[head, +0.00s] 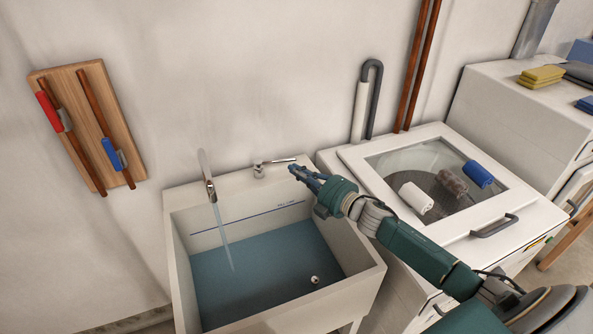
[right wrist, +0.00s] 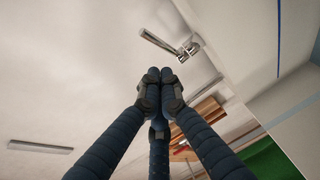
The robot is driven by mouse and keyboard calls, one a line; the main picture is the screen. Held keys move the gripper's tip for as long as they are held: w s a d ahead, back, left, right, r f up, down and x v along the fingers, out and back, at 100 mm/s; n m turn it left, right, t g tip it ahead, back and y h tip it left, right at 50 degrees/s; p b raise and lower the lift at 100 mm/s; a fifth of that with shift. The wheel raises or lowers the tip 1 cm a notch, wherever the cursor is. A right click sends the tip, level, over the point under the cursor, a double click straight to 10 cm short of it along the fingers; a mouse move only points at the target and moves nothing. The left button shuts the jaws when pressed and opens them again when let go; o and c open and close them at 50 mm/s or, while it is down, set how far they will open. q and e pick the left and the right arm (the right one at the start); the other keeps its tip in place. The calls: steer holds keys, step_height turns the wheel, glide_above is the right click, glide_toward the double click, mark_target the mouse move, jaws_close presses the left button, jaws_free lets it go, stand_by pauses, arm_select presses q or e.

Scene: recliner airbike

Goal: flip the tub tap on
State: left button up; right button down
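The white tub (head: 365,284) stands against the wall and holds blue water (head: 255,265). The tap's spout (head: 209,190) is at its back left, and a stream of water (head: 223,236) falls from it. The chrome lever handle (head: 275,162) sits on the back ledge, its bar pointing right. My right gripper (head: 299,172) is just right of and close to the lever's end, over the tub's back right corner. In the right wrist view its fingertips (right wrist: 160,75) are together and empty, with the lever (right wrist: 160,43) beyond them, apparently apart. My left gripper is out of view.
Right of the tub is a white washer with a glass lid (head: 410,158), with rolled cloths on it. A grey hose (head: 372,85) rises behind it. A wooden board (head: 88,128) with red- and blue-handled valves hangs on the left wall.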

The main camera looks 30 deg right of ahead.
arm_select(q)
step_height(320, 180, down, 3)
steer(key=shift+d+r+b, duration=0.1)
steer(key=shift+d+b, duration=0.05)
steer(key=shift+b, duration=1)
arm_select(e)
steer(key=s+d, duration=0.5)
steer(key=d, duration=0.2)
steer(key=shift+s+d+r, duration=0.15)
steer(key=shift+s+d, duration=0.1)
steer(key=shift+s, duration=0.15)
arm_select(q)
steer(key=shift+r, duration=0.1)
